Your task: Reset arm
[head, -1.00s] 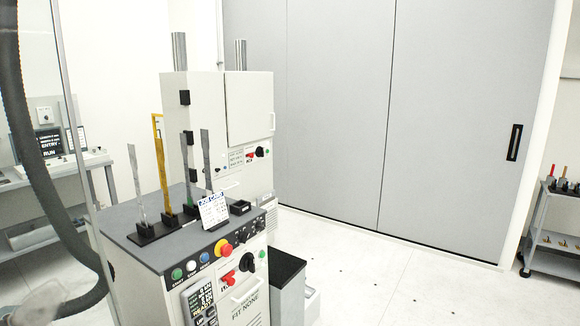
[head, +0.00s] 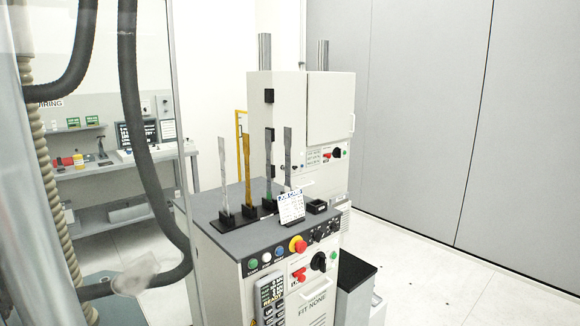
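Neither of my grippers shows clearly in the head view. A pale, blurred shape (head: 135,275) at the lower left may be part of my arm, but I cannot tell. A light grey machine cabinet with a dark top (head: 238,238) stands in the middle. Several upright flat specimens, including a silver one (head: 223,165) and a brass-coloured one (head: 247,172), stand in black holders on it. A small white card (head: 291,207) stands at their right.
A taller white cabinet (head: 290,130) with two metal columns stands behind. Dark hoses (head: 133,110) hang at the left, before a clear panel. A workbench (head: 120,162) with a screen is at the back left. The floor (head: 440,275) at the right is open.

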